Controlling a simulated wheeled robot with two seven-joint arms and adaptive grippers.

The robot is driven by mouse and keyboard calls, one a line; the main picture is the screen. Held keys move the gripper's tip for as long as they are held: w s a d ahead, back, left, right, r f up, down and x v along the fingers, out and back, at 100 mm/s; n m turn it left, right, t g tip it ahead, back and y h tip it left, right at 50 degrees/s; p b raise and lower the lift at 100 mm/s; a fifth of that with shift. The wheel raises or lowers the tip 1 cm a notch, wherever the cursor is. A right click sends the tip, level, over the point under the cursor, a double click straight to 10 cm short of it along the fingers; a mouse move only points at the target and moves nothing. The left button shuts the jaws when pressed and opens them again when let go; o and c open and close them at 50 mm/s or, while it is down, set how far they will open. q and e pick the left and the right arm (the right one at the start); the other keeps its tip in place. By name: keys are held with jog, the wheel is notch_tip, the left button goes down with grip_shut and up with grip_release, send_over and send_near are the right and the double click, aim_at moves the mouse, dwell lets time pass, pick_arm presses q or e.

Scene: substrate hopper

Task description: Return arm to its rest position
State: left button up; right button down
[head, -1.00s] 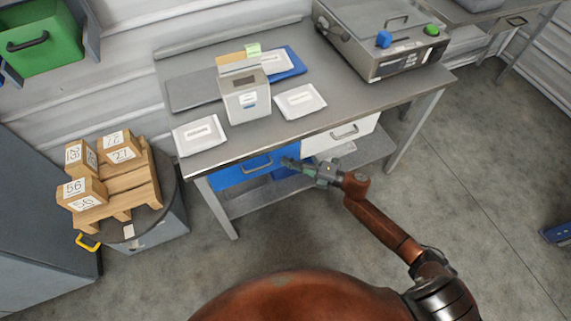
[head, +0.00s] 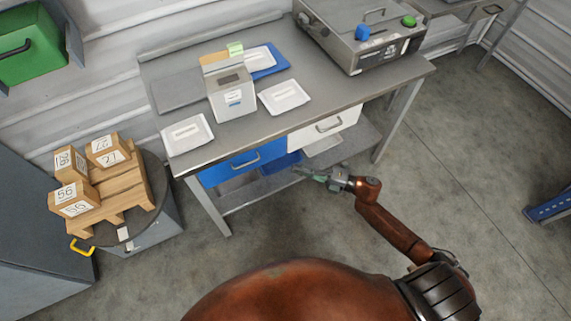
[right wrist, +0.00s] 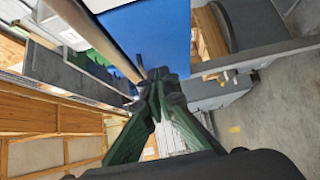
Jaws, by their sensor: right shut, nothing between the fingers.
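My right arm (head: 400,228) comes in from the lower right of the head view. Its gripper (head: 303,171) is in front of the workbench, below the tabletop and near the drawers. In the right wrist view the green fingers (right wrist: 158,75) are together and empty. The blue drawer front (right wrist: 160,35) fills the upper middle of that view, beyond the fingertips. My left gripper is not in view.
The workbench (head: 345,92) holds a hopper box (head: 231,97), white packets and a machine (head: 360,42). The blue drawer (head: 243,163) and white drawer (head: 322,128) are under it. Wooden blocks sit on a pallet (head: 122,187) at left.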

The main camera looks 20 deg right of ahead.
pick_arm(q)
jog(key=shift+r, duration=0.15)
pick_arm(e)
jog(key=v, duration=0.3)
jog(key=shift+s, duration=0.15)
